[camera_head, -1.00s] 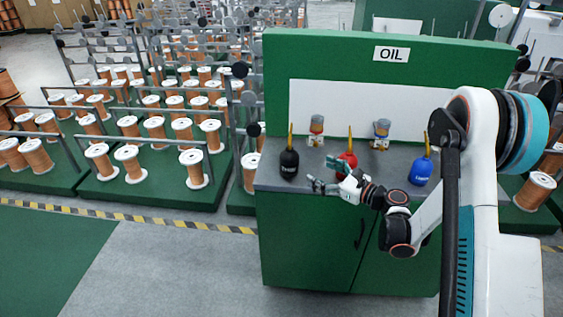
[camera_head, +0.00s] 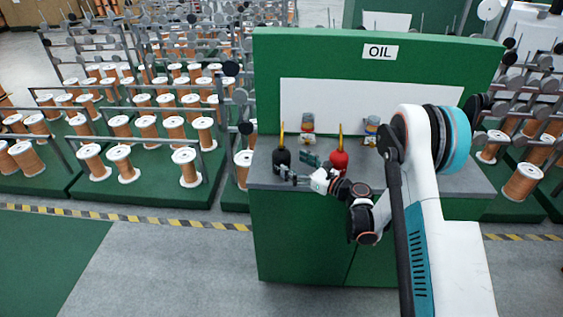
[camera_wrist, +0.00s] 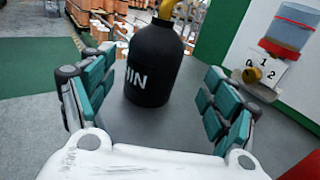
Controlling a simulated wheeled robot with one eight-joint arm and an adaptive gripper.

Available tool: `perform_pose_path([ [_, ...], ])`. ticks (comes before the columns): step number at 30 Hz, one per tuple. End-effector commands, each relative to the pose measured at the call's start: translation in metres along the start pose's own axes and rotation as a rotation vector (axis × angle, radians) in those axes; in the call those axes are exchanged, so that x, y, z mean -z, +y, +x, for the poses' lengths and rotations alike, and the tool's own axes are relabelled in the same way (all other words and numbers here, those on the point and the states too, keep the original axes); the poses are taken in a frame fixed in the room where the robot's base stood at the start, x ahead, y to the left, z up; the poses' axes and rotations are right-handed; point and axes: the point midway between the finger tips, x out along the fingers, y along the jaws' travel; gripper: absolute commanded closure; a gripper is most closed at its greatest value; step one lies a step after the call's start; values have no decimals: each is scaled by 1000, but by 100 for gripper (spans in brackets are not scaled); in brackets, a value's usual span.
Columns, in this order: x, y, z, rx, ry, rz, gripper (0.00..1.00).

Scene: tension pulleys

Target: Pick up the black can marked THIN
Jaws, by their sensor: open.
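The black can (camera_head: 281,160) with a yellow spout stands upright at the left end of the grey counter (camera_head: 262,178). In the wrist view the black can (camera_wrist: 152,66) stands ahead between my fingers, with white letters partly readable as "IN". My gripper (camera_head: 300,167) is just right of the can and low over the counter. In the wrist view my gripper (camera_wrist: 158,100) is open, with a teal-padded finger on each side. The can lies toward the far ends of the fingers, and I see gaps beside it. The spout's top is cut off there.
A red can (camera_head: 339,160) stands right of my gripper. Dispensers with grey-and-red tops (camera_head: 308,128) are mounted on the back panel; one shows at right in the wrist view (camera_wrist: 283,45). Spools (camera_head: 187,166) on racks stand left.

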Motion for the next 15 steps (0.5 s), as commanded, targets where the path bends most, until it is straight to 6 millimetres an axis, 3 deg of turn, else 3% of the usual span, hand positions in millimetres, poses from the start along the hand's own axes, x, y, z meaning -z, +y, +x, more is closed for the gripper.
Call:
perform_pose_path([
  [8,2,2,15,0,0,0,20],
  [15,6,8,48,-2,0,0,20],
])
